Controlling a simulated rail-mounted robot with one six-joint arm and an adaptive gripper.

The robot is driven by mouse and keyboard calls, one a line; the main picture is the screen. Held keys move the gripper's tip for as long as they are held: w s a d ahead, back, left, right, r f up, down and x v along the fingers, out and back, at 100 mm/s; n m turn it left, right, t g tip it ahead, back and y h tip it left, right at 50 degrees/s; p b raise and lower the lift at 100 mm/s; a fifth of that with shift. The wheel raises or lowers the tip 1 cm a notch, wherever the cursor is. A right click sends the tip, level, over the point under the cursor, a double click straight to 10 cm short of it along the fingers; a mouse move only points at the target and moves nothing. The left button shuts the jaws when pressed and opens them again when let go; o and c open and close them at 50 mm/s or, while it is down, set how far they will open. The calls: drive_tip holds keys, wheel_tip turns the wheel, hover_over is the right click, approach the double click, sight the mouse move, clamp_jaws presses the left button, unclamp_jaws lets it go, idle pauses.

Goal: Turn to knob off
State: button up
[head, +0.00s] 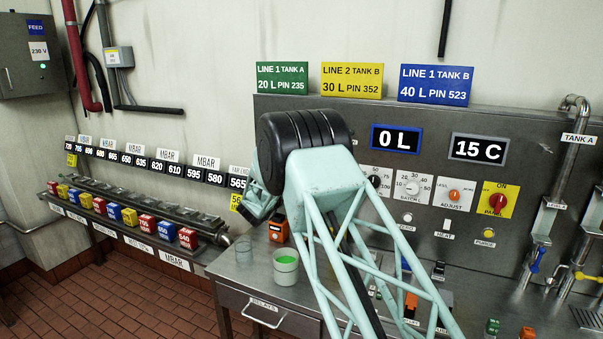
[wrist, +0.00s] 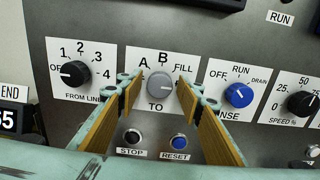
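The grey TO knob (wrist: 160,85) sits on a white plate marked A, B and FILL in the wrist view. Its pointer direction is hard to make out, and the left part of its plate is hidden by a finger. My gripper (wrist: 159,92) is open, with one wood-coloured finger pad on each side of the knob. I see a gap between the pads and the knob, and no clear contact. In the head view my arm hides the gripper and this knob.
A black FROM LINE knob (wrist: 74,74) is left of the gripper. A blue RINSE knob (wrist: 239,95) and a black SPEED knob (wrist: 301,104) are to the right. STOP (wrist: 132,137) and RESET (wrist: 179,141) buttons lie just below. A cup (head: 286,267) stands on the metal bench.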

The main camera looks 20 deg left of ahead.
drive_tip(key=c, duration=0.6)
drive_tip(key=shift+c, duration=0.2)
drive_tip(key=shift+n+b, duration=0.6)
drive_tip(key=shift+b, duration=0.2)
drive_tip(key=n+p, duration=0.1)
drive_tip(key=n, duration=1)
drive_tip(key=n+p, duration=0.2)
drive_tip(key=n, duration=1)
drive_tip(key=n+p, duration=0.2)
drive_tip(key=n, duration=0.9)
drive_tip(key=shift+f+n, duration=0.3)
drive_tip(key=shift+f, duration=0.05)
